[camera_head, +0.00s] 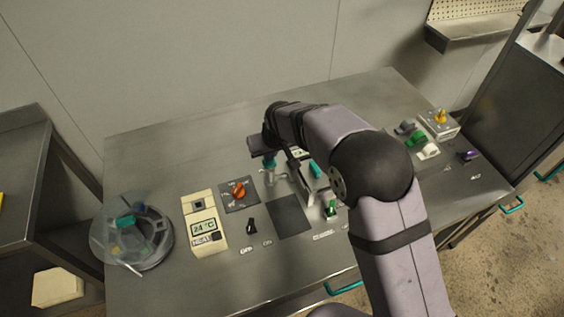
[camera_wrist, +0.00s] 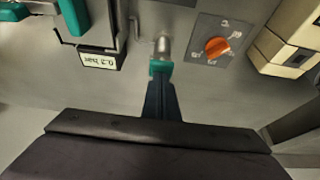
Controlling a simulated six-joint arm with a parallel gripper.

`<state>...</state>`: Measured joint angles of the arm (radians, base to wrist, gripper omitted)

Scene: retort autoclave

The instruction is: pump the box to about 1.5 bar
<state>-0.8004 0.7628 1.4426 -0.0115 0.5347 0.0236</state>
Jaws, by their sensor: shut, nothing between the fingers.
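My gripper (camera_head: 268,158) is shut with nothing between its fingers, pointing down at the table; it also shows in the wrist view (camera_wrist: 161,76). A teal piece is at its tip, directly over or against a short upright metal post (camera_wrist: 163,46); I cannot tell if they touch. Beside the post, a box with teal parts (camera_wrist: 73,15) carries a small display (camera_wrist: 100,60) that reads upside down, about 0.2 or 0.3 bar. In the head view my arm partly hides this box (camera_head: 306,183).
An orange knob (camera_head: 238,190) on a dark plate, a black switch (camera_head: 252,226) and a cream unit (camera_head: 204,222) showing 24 °C are left of the box. A round vessel with a clear lid (camera_head: 131,233) stands at far left. Coloured items (camera_head: 416,139) are at right.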

